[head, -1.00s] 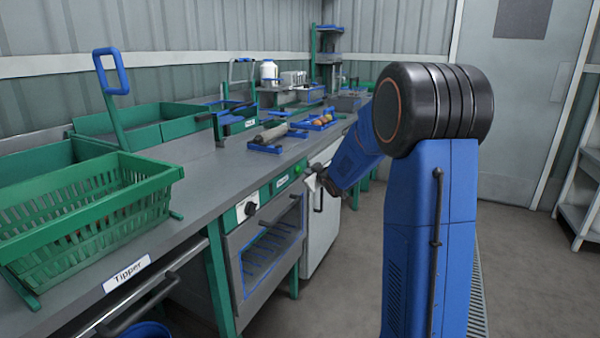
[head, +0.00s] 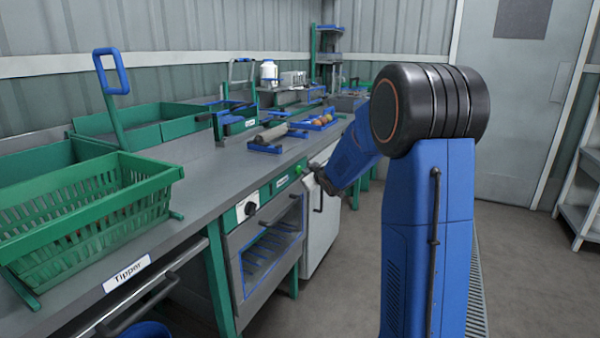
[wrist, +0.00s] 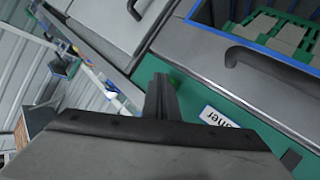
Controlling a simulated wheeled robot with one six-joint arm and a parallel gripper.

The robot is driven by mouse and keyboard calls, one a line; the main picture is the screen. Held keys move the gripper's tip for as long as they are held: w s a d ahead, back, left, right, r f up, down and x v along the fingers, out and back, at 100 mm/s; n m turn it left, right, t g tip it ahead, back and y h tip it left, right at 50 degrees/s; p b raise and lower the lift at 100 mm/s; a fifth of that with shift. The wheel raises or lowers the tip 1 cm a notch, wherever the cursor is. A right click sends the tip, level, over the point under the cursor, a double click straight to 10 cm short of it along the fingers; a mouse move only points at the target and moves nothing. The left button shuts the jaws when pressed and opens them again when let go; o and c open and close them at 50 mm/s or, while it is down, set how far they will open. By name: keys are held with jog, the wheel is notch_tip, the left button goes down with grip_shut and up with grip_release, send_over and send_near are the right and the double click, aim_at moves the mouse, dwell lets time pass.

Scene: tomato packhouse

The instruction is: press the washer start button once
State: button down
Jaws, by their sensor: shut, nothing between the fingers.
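The washer start button is a small green knob (head: 298,169) on the green front panel, right of the washer label (head: 282,181). In the wrist view the green button (wrist: 174,82) shows only in part, beside and behind my fingers. My gripper (head: 313,167) is shut and empty, close to the button on its right in the head view. The closed fingers also show in the wrist view (wrist: 160,80), pointing at the green panel. I cannot tell whether the fingertips touch the button.
A black-and-white dial (head: 250,208) sits on the panel left of the label. The washer door (head: 265,250) with its bar handle is below. A green crate (head: 90,205) stands on the counter at left. A pale cabinet door (head: 321,220) is right of the washer.

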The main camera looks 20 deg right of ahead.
jog(key=shift+w+a, duration=0.25)
jog(key=shift+w, duration=0.1)
dwell(0.6)
jog(key=shift+s+d, duration=0.1)
jog(key=shift+s, duration=0.05)
jog(key=shift+s+d, duration=0.45)
jog(key=shift+s, duration=0.15)
dwell(0.3)
jog(key=shift+s+d, duration=0.75)
jog(key=shift+s, duration=0.25)
jog(key=shift+s+d, duration=0.75)
jog(key=shift+s, duration=0.2)
jog(key=shift+s, duration=0.1)
